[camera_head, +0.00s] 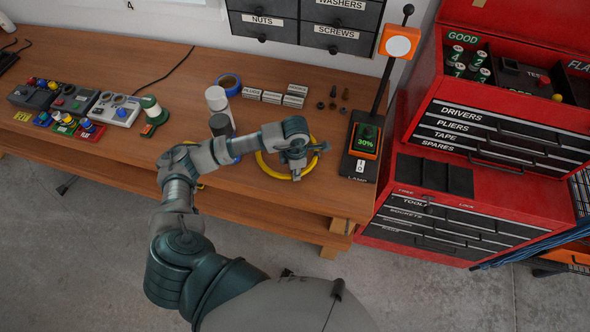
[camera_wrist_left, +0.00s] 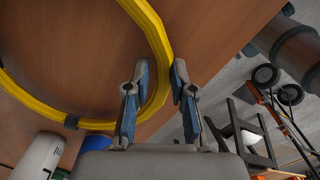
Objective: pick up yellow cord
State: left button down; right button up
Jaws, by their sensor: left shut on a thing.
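The yellow cord (camera_head: 265,168) is a coiled ring on the wooden workbench, near its front edge. In the left wrist view the cord (camera_wrist_left: 155,35) curves across the upper left and runs down between the fingers. My left gripper (camera_head: 303,155) is over the right side of the coil and hides part of it. In the left wrist view my left gripper (camera_wrist_left: 159,82) is shut on the cord, with one finger on each side of it. My right gripper is not in view.
A lamp stand (camera_head: 365,140) stands right of the coil. Blue tape (camera_head: 228,84), a white bottle (camera_head: 217,100) and small boxes (camera_head: 272,97) sit behind it. Control boxes (camera_head: 75,100) are at the left. A red tool chest (camera_head: 470,195) stands beyond the bench's right end.

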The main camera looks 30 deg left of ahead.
pick_arm(q)
notch_tip(320, 180, up, 2)
jog(key=shift+s+r, duration=0.15)
jog(key=s+d+r, duration=0.1)
jog(key=s+d, duration=0.1)
jog(key=s, duration=1.3)
jog(key=shift+s+d+r+p, duration=0.3)
jog(key=shift+p, duration=0.15)
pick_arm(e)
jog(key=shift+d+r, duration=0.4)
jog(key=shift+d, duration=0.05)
pick_arm(q)
jog(key=shift+w, duration=0.1)
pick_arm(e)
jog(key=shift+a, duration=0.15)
